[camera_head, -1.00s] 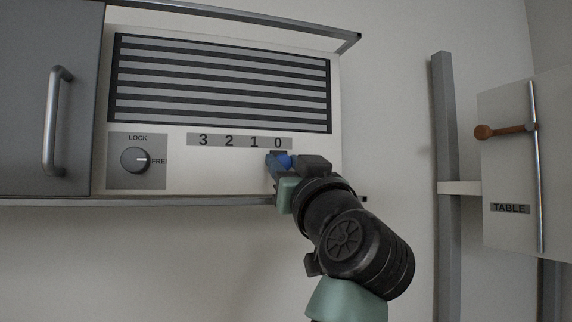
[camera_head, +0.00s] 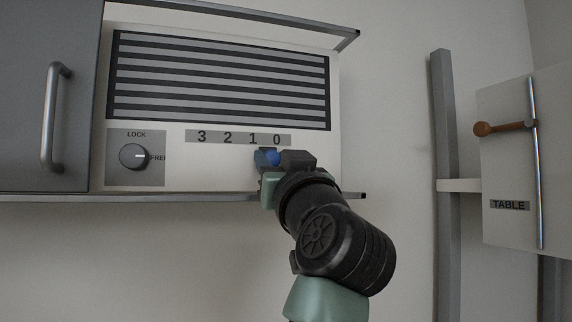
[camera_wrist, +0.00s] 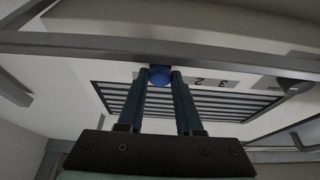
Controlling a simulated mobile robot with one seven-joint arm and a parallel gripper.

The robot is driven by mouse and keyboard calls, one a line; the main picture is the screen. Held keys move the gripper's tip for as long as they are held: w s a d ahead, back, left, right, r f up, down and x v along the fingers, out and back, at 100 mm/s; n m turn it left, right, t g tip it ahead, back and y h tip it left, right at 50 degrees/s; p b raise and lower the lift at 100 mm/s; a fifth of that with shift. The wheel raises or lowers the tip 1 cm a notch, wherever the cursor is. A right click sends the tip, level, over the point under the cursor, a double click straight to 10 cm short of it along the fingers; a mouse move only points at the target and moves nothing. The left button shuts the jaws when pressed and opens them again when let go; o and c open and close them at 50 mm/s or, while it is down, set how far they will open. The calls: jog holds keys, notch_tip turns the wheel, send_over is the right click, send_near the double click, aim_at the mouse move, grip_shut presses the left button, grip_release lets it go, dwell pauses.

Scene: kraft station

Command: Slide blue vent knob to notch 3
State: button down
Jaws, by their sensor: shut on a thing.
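The blue vent knob (camera_head: 273,157) is on the white vent panel, under the number strip (camera_head: 238,137) that reads 3, 2, 1, 0 from left to right. It sits between 1 and 0, closer to 0. My gripper (camera_head: 267,160) is shut on the knob, coming from the lower right. In the wrist view, the round blue knob (camera_wrist: 160,76) shows between the two fingertips, and 2 and 3 show to its right. The fingers partly hide the knob in the head view, and its slot is mostly hidden.
The slatted vent (camera_head: 218,80) is above the strip. A lock dial (camera_head: 134,157) is at the left, its mark toward FREE. A grey rail (camera_head: 330,195) runs below the panel. A grey cabinet door with a handle (camera_head: 55,118) is at far left. The panel left of my gripper is clear.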

jog(key=s+a, duration=0.1)
jog(key=a, duration=0.2)
jog(key=s+a, duration=0.1)
jog(key=a, duration=0.3)
jog(key=s+a+b, duration=0.1)
jog(key=a, duration=0.2)
jog(key=shift+s+a, duration=0.15)
jog(key=c, duration=0.6)
grip_release()
jog(key=shift+a, duration=0.1)
jog(key=shift+s+d+f+b, duration=0.15)
jog(key=shift+s+d+b, duration=0.1)
jog(key=shift+b, duration=0.1)
jog(key=b+v, duration=0.6)
jog(key=v, duration=0.6)
jog(key=shift+s, duration=0.25)
